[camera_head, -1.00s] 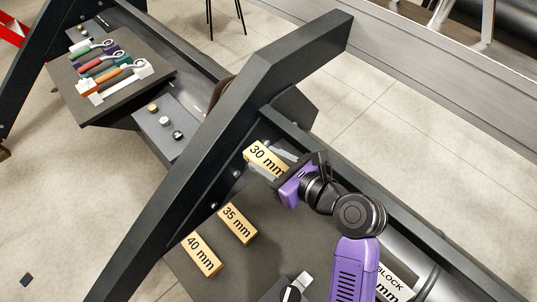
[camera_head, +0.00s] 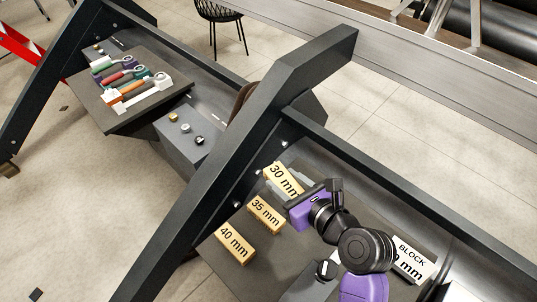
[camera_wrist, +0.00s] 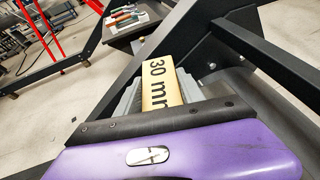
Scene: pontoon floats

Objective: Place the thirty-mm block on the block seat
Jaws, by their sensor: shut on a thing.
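The tan thirty-mm block (camera_head: 281,180), with "30 mm" in black print, is held by my gripper (camera_head: 286,188). In the wrist view the block (camera_wrist: 160,84) stands out ahead of the purple gripper body, between grey fingers (camera_wrist: 128,98). I cannot tell whether the block touches the surface below. A light block (camera_head: 411,258) with "BLOCK" and partly hidden "mm" lettering is at the right, behind my arm; I cannot tell whether it is the block seat.
The tan 35 mm block (camera_head: 266,213) and 40 mm block (camera_head: 235,243) lie on the dark surface left of my gripper. A thick black slanted beam (camera_head: 240,150) stands close by on the left. A tray of tools (camera_head: 112,118) is beyond it.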

